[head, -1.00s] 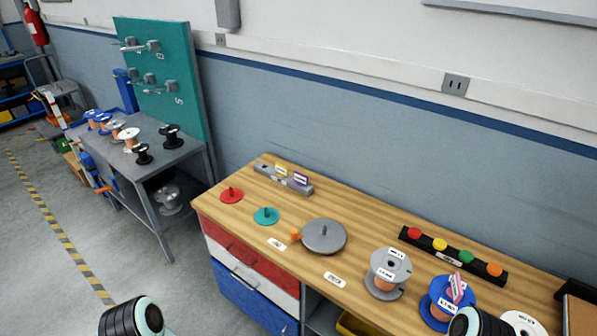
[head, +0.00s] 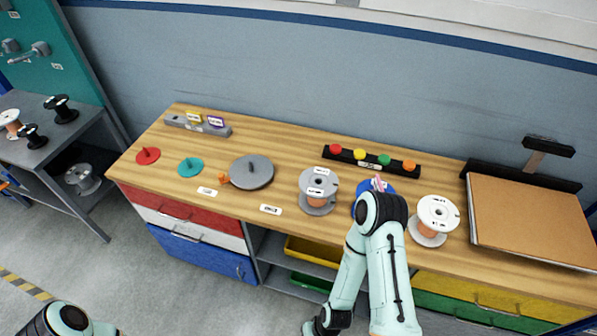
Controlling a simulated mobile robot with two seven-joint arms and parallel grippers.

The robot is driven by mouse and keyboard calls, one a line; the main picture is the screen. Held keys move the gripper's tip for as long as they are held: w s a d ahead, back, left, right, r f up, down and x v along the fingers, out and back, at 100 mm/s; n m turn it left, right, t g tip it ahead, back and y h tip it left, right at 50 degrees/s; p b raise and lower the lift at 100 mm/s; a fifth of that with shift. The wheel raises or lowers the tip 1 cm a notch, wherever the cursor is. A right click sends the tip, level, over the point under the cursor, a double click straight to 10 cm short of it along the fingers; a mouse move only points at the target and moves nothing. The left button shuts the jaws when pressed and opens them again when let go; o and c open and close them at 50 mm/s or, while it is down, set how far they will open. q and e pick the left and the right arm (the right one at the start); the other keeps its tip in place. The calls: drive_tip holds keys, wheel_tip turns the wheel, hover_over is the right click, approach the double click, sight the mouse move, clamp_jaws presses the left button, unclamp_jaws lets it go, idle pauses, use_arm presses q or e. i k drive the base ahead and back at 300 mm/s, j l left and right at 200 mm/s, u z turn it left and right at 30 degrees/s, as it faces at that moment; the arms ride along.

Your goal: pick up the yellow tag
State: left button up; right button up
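The yellow tag (head: 194,117) stands upright in a grey holder bar (head: 176,121) at the back left of the wooden workbench. A purple tag (head: 216,122) stands just right of it in the same bar. Nothing covers the yellow tag. My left arm shows only as a rounded joint at the bottom left corner, and its gripper is out of view. My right arm is folded in front of the bench's right half, its elbow hiding most of the blue spool (head: 403,187). Its forearm runs down to the bottom edge, and no gripper fingers show.
On the bench (head: 285,142) are a red disc (head: 148,156), a teal disc (head: 191,168), a grey turntable (head: 251,173), a grey spool (head: 318,190), a white spool (head: 437,215), a button bar (head: 345,158) and a cork board (head: 530,220). The side table (head: 60,150) holds black spools.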

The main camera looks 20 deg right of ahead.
sight(195, 118)
drive_tip(key=i+j, duration=0.1)
drive_tip(key=j, duration=0.25)
drive_tip(key=i+j, duration=0.15)
drive_tip(key=j, duration=0.15)
drive_tip(key=i+j, duration=0.1)
drive_tip(key=j, duration=0.25)
drive_tip(key=i+j, duration=0.15)
drive_tip(key=j, duration=0.15)
drive_tip(key=i+j, duration=0.1)
drive_tip(key=j, duration=0.25)
